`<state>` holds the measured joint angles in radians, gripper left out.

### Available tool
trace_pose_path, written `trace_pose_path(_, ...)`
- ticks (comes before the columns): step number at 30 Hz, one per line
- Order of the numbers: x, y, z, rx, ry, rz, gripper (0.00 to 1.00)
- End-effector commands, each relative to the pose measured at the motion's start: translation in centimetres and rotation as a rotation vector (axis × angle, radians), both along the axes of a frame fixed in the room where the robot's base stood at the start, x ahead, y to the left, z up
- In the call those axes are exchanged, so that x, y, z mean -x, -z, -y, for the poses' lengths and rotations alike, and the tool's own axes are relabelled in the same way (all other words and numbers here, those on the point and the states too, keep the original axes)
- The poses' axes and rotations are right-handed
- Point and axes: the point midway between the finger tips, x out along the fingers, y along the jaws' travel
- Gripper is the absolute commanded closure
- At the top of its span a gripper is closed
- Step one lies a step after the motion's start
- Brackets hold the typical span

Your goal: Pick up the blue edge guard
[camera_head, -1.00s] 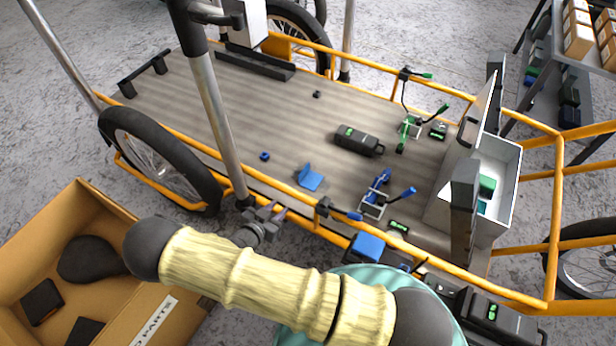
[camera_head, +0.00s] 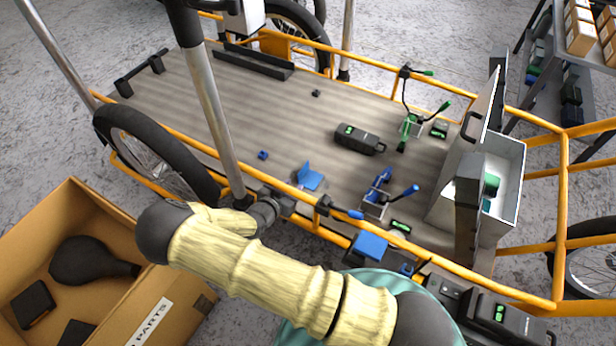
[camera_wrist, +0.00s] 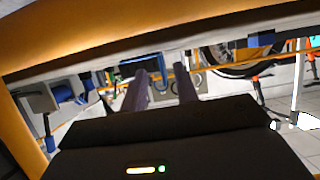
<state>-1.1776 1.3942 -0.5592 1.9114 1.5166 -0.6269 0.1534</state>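The blue edge guard (camera_head: 310,178) is a small angled blue piece with one flap raised. It rests on the wooden cargo deck (camera_head: 240,110), close to the near orange rail, in the head view. My gripper shows in the wrist view (camera_wrist: 162,76) with its two grey-purple fingers apart and nothing visible between them. In the head view my wrist is at the near rail, left of and nearer than the guard; the fingertips are hard to make out there. Blue shapes show beyond the fingers in the wrist view, but I cannot tell whether one is the guard.
The orange near rail (camera_head: 230,165) and a grey upright post (camera_head: 218,120) are close to my wrist. A blue cube (camera_head: 263,155), blue-handled clamp (camera_head: 377,193), black case (camera_head: 358,139) and white box (camera_head: 505,195) are on the deck. A cardboard box (camera_head: 75,205) stands at left.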

Motion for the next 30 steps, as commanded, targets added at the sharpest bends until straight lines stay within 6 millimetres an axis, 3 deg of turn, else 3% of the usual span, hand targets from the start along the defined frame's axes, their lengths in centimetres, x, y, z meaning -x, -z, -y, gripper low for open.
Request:
trace_pose_path(5, -2.5, 0.4, 1.7, 0.001, 0.001, 0.001, 0.7)
trace_pose_path(9, -3.1, 0.7, 2.0, -0.001, -0.001, -0.001, 0.7)
trace_pose_path(26, -3.2, 0.5, 2.2, -0.001, 0.0, -0.001, 0.7)
trace_pose_path(30, -3.2, 0.5, 2.2, -0.001, 0.0, -0.001, 0.97)
